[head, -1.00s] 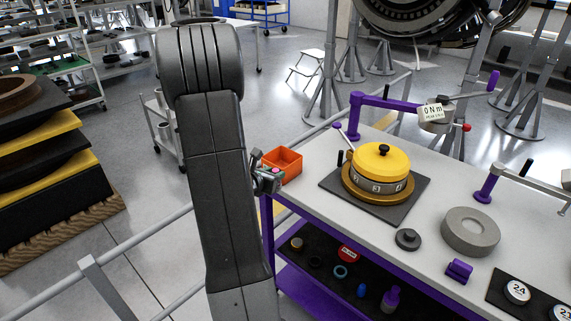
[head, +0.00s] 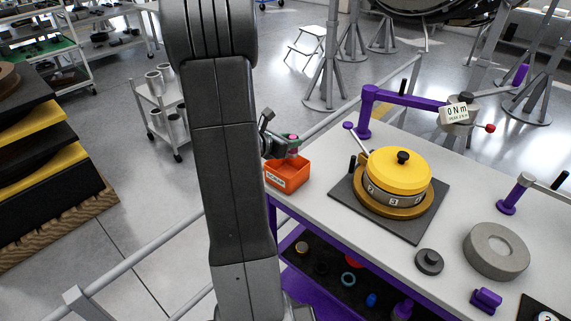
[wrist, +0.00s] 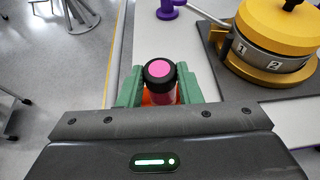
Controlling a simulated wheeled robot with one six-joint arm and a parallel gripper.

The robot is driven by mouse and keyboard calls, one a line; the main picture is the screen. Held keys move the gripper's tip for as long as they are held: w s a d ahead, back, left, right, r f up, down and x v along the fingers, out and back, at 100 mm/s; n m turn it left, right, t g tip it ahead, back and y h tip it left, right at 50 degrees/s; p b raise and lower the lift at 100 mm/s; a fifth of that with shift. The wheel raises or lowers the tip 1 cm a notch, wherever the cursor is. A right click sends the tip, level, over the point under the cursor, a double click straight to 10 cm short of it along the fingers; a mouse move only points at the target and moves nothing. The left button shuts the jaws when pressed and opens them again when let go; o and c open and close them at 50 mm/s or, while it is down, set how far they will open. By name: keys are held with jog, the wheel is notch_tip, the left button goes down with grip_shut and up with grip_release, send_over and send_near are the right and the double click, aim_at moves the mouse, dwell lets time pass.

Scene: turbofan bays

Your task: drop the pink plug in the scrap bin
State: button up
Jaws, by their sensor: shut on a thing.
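The pink plug (wrist: 160,69), with a pink top inside a black collar, is held upright between the green fingers of my gripper (wrist: 159,88) in the wrist view. In the head view the plug's pink top (head: 294,138) shows at my gripper (head: 289,147), which is above the far part of the orange scrap bin (head: 288,179). The bin stands at the near left corner of the bench and has a label on its front. In the wrist view, a little orange of the bin (wrist: 147,99) shows below the plug. My arm hides part of the gripper.
A yellow-topped round unit (head: 400,172) sits on a dark mat (head: 345,200) right of the bin. A purple torque arm (head: 405,98) stands behind it. A rail runs along the bench's left.

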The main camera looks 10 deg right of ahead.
jog(key=shift+s+f+b, duration=0.15)
jog(key=shift+f+b, duration=1.35)
jog(key=shift+f, duration=1.4)
jog(key=o, duration=1.1)
jog(key=b+v, duration=0.2)
jog(key=v, duration=1.2)
jog(key=shift+d+f, duration=0.1)
jog(key=shift+f, duration=0.05)
jog(key=w+d+f+p, duration=0.2)
jog(key=w+d+p, duration=0.1)
jog(key=w+d, duration=0.4)
jog(key=shift+w+d+p, duration=0.25)
jog(key=shift+d+p, duration=0.15)
jog(key=shift+d, duration=1.25)
